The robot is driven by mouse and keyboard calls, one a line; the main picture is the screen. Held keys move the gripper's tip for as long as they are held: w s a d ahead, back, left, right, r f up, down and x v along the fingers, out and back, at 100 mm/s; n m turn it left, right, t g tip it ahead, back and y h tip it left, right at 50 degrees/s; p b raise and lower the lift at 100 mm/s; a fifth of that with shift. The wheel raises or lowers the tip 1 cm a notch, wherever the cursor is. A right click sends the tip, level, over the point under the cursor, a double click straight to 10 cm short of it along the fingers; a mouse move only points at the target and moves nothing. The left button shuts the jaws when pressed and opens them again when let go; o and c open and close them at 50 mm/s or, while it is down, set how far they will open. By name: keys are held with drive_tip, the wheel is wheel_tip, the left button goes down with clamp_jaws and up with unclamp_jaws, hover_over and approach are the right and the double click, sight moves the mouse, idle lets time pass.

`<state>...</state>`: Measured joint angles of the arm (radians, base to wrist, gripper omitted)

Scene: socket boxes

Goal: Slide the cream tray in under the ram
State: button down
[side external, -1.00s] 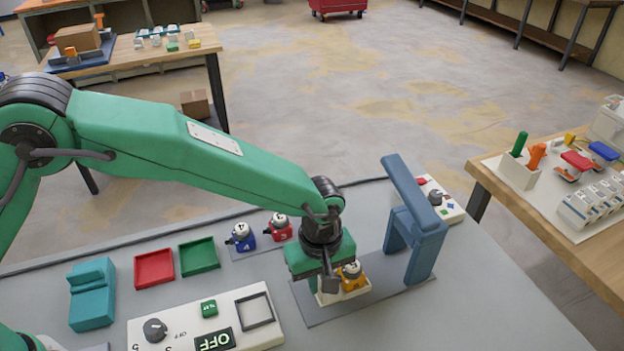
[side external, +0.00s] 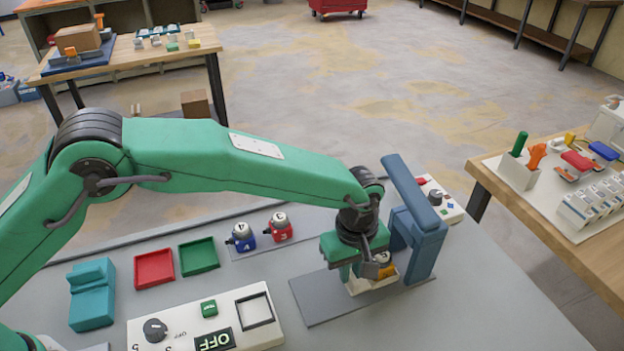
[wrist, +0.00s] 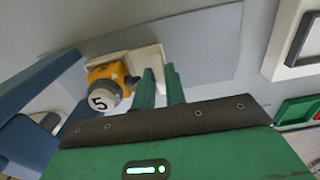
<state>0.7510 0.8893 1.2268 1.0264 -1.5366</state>
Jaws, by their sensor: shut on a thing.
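The cream tray (side external: 357,288) sits low on the grey base plate, just left of the blue press frame with the ram (side external: 424,243). It carries an orange piece (side external: 386,271), partly hidden by my gripper in the side view. In the wrist view the orange piece (wrist: 107,73) has a white end marked 5 and rests at the left end of the tray (wrist: 148,57). My gripper (wrist: 159,74) is shut on the tray's edge. The tray's far side is hidden, and I cannot tell how far it reaches under the ram.
The grey base plate (side external: 318,298) is bare to the left of the tray. A white panel (side external: 180,325) with a knob and OFF display lies at the front left. Blue (side external: 243,238) and red (side external: 279,228) pieces stand behind. Another small panel (side external: 446,204) is beyond the frame.

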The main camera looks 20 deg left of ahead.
drive_tip(key=shift+w+d+r, duration=0.1)
drive_tip(key=shift+w+d, duration=0.6)
drive_tip(key=shift+d, duration=0.1)
drive_tip(key=c, duration=1.4)
unclamp_jaws()
drive_tip(key=shift+c, duration=0.2)
drive_tip(key=shift+r, duration=0.1)
wheel_tip(320, 180, up, 8)
drive_tip(key=shift+f, duration=0.2)
